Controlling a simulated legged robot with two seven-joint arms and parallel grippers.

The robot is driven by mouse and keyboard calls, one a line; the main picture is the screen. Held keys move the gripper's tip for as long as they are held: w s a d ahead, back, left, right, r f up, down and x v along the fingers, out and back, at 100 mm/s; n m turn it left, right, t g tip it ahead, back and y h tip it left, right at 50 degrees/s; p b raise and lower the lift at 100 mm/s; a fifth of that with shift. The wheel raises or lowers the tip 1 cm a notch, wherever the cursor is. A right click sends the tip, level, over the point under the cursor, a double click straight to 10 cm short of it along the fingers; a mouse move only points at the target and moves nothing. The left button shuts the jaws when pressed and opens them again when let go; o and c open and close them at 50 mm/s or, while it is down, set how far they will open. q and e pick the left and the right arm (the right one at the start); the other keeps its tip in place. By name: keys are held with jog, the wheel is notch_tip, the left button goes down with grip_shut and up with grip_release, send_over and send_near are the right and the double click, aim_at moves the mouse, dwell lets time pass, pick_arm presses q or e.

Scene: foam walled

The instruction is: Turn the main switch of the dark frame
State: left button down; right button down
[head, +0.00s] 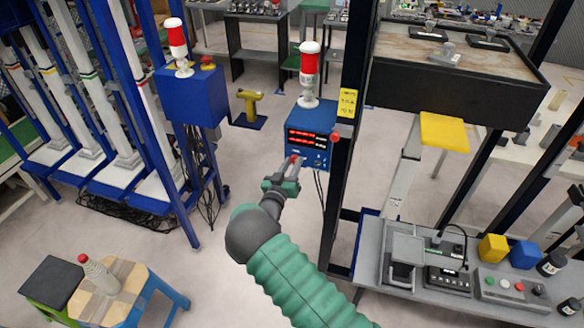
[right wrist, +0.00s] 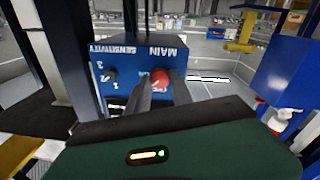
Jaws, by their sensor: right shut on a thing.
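The blue control box (head: 310,125) hangs beside the post of the dark frame (head: 352,110). It has red displays on its front and a red-and-white lamp (head: 309,72) on top. My right gripper (head: 292,165) reaches up to its lower front. In the right wrist view, the box (right wrist: 125,72) appears upside down, with the labels MAIN and SENSITIVITY. The red main switch (right wrist: 159,76) sits between the fingers of my right gripper (right wrist: 163,84), which is shut on it. A black sensitivity knob (right wrist: 110,74) is beside it. My left gripper is out of view.
A second blue box (head: 190,95) with a lamp stands on the blue frame to the left. A yellow plate (head: 444,132) juts out at the right. A grey bench (head: 455,300) with devices stands at lower right. A stool (head: 108,290) carries a bottle. Open floor lies between.

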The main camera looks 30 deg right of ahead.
jog(key=n, duration=0.4)
jog(key=shift+f+n+b, duration=0.2)
jog(key=shift+n+b, duration=0.1)
jog(key=shift+n, duration=0.1)
jog(key=n, duration=0.5)
jog(key=shift+t+y, duration=0.3)
jog(key=shift+t, duration=0.1)
jog(key=shift+a, duration=0.1)
jog(key=c, duration=1.6)
grip_release()
jog(key=o, duration=0.5)
jog(key=shift+w, duration=0.1)
jog(key=shift+c, duration=0.2)
